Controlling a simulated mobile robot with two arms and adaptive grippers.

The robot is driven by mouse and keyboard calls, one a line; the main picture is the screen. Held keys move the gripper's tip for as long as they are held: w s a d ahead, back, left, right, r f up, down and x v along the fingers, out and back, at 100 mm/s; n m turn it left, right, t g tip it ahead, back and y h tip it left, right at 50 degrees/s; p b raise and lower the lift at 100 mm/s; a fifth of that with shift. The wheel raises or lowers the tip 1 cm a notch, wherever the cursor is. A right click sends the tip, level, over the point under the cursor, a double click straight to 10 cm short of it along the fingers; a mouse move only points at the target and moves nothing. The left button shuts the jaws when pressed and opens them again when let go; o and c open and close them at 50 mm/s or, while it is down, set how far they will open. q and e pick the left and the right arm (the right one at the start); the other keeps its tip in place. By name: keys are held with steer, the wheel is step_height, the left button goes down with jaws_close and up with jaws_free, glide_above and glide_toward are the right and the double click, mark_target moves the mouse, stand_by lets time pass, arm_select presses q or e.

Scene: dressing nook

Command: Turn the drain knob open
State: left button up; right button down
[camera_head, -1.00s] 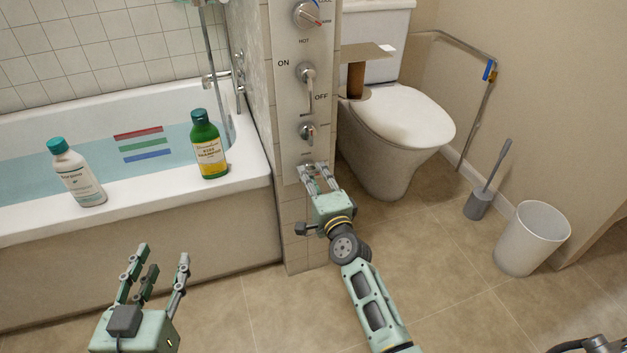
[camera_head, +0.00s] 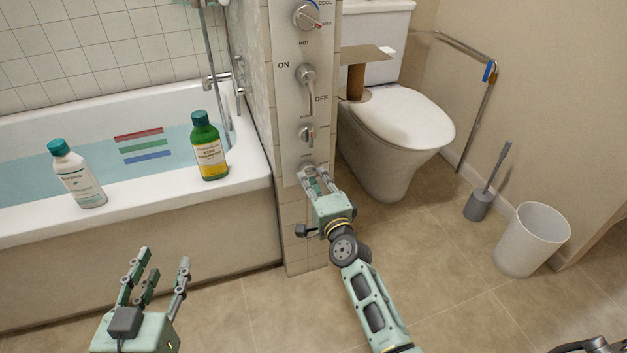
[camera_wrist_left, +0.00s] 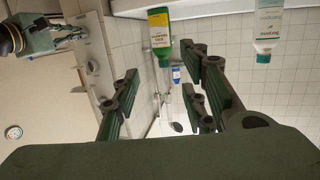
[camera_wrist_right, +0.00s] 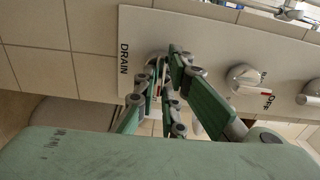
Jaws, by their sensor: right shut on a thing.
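The drain knob (camera_wrist_right: 157,60) is a round metal knob at the panel's DRAIN end, partly hidden behind my right fingers in the right wrist view. My right gripper (camera_wrist_right: 164,75) is shut on it. In the head view my right gripper (camera_head: 314,178) reaches the bottom of the white control panel (camera_head: 288,120), where the knob is mostly covered by the fingers. My left gripper (camera_head: 155,262) is open and empty in front of the tub, away from the panel. Its spread fingers also show in the left wrist view (camera_wrist_left: 165,90).
Above the drain knob are a small knob (camera_head: 306,133), an ON/OFF lever (camera_head: 307,78) and a COOL/HOT dial (camera_head: 306,16). A white bottle (camera_head: 78,178) and green bottle (camera_head: 208,148) stand on the tub rim (camera_head: 130,208). The toilet (camera_head: 400,120) is right of the panel.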

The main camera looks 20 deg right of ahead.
steer(key=n+p, duration=0.2)
steer(key=n, duration=0.2)
steer(key=n+p, duration=0.2)
steer(key=n, duration=0.2)
steer(key=shift+n+p, duration=0.4)
steer(key=shift+r+n, duration=0.1)
steer(key=shift+n, duration=0.4)
arm_select(q)
steer(key=s+a+f+g+y+p, duration=0.1)
steer(key=s+a+f+g+y, duration=0.15)
steer(key=s+f+g, duration=0.5)
steer(key=s+a+f+g+y+p, duration=0.1)
steer(key=s+a+f+g, duration=0.35)
steer(key=s, duration=0.55)
arm_select(e)
steer(key=n, duration=0.2)
steer(key=shift+n, duration=0.7)
steer(key=shift+n+p, duration=0.45)
steer(key=shift+n, duration=0.75)
arm_select(q)
steer(key=s+x, duration=0.1)
steer(key=x, duration=0.5)
steer(key=shift+w+d+f+n+g, duration=0.15)
steer(key=shift+d+f+n+g, duration=0.15)
steer(key=shift+f, duration=0.15)
arm_select(e)
steer(key=shift+f+n, duration=0.2)
steer(key=shift+n, duration=0.8)
arm_select(q)
steer(key=shift+f, duration=0.1)
